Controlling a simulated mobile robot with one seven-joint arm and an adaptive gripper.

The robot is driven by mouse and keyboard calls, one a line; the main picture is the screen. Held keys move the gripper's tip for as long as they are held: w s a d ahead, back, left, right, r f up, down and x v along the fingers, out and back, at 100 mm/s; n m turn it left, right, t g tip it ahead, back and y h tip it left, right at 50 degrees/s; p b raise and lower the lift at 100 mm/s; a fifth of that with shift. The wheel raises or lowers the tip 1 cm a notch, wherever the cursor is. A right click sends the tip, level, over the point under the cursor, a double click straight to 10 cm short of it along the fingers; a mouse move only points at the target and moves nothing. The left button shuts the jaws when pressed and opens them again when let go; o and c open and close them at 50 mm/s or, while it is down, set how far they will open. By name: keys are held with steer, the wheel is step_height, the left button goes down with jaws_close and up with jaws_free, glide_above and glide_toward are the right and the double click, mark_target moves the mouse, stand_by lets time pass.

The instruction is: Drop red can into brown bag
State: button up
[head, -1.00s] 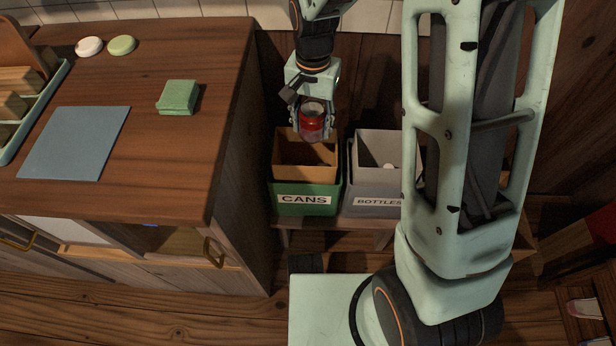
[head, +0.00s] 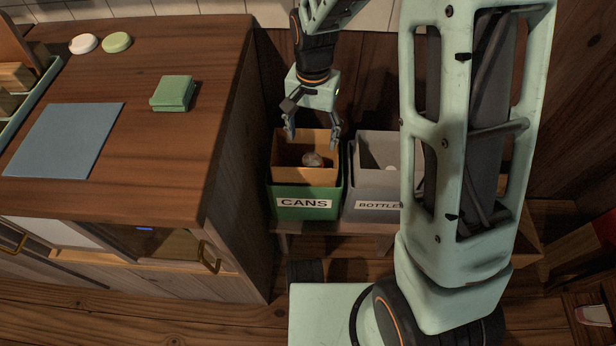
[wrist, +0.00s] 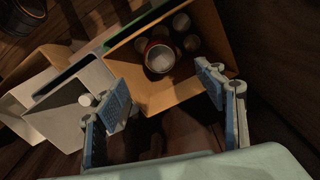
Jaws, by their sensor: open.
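My gripper (head: 312,138) is open and empty above the brown bag (head: 300,176), which stands in the green bin (head: 305,207) labelled CANS. In the wrist view its two fingers (wrist: 165,92) are spread apart near the bag's opening. The red can (wrist: 160,57) is inside the brown bag, apart from the fingers, with its pale round end facing the camera and a red edge showing. In the head view a pale round can end (head: 312,159) shows inside the bag; its red side cannot be made out there. The bag also shows in the wrist view (wrist: 207,82).
Several grey cans (wrist: 192,42) are in the bag. A grey bin (head: 375,190) labelled BOTTLES stands right beside the green bin.

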step_height(320, 180, up, 12)
stand_by(0.6)
